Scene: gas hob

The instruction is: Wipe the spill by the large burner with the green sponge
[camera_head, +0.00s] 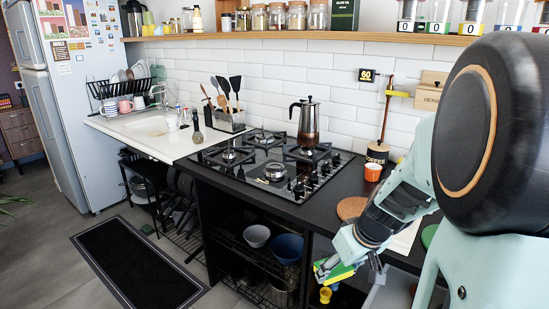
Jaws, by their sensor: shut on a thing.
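My gripper (338,267) is at the lower right, in front of the counter's front edge. It is shut on the green sponge (341,273), which has some yellow along its edge. The black gas hob (238,177) is set in the dark counter, up and left of my gripper and well apart from it. A round burner (274,172) shows near the hob's front middle. I cannot make out the spill at this size; grates and the pot hide parts of the hob.
A moka pot (308,124) stands on the hob's back right. An orange cup (373,172) and a round brown board (351,208) are on the counter to the right. A utensil holder (229,121) stands behind the hob. Bowls (287,248) sit on the shelf below.

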